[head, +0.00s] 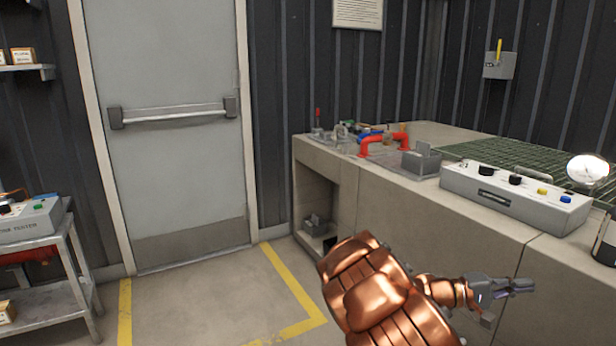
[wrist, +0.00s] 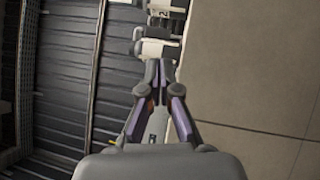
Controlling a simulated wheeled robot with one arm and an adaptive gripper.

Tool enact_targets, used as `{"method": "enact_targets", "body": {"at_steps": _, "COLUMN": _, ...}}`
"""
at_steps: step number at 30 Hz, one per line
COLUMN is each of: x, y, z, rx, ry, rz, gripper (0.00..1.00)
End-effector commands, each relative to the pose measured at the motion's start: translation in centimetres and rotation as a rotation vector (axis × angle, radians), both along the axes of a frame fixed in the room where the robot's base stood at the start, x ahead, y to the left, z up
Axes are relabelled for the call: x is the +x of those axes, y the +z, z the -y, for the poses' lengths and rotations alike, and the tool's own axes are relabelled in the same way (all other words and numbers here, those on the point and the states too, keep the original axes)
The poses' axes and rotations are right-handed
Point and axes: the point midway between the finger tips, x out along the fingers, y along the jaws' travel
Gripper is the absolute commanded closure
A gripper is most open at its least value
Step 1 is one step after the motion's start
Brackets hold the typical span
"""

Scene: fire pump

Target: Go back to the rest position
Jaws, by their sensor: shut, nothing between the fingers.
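My gripper (head: 520,287) shows at the lower right of the head view, at the end of my copper-coloured arm. It is in front of the concrete counter (head: 420,225) and holds nothing. In the wrist view my gripper (wrist: 157,66) has its two fingertips together, with nothing between them. The fingers appear apart from the counter's plain face (wrist: 250,70), which fills the right side of the wrist view.
The counter carries a grey control box (head: 515,197), a red pipe (head: 384,142), a green grating (head: 520,157) and a round lamp (head: 587,168). A metal cart (head: 50,290) stands at left. A grey door (head: 165,75) is behind. Yellow-marked floor (head: 200,305) is clear.

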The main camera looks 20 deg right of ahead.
Motion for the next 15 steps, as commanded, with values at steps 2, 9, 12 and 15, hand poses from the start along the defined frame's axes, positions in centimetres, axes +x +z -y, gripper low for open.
{"method": "enact_targets", "body": {"at_steps": 2, "x": -1.6, "y": 3.3, "z": -1.5, "rx": 0.031, "ry": -0.048, "rz": 0.043, "gripper": 1.0}}
{"method": "enact_targets", "body": {"at_steps": 9, "x": -6.3, "y": 7.7, "z": -6.6, "rx": 0.19, "ry": -0.177, "rz": 0.158, "gripper": 1.0}}
{"method": "enact_targets", "body": {"at_steps": 12, "x": -7.8, "y": 8.8, "z": -8.9, "rx": 0.275, "ry": -0.213, "rz": 0.206, "gripper": 1.0}}
{"method": "enact_targets", "body": {"at_steps": 15, "x": -9.0, "y": 9.6, "z": -11.4, "rx": 0.372, "ry": -0.236, "rz": 0.255, "gripper": 1.0}}
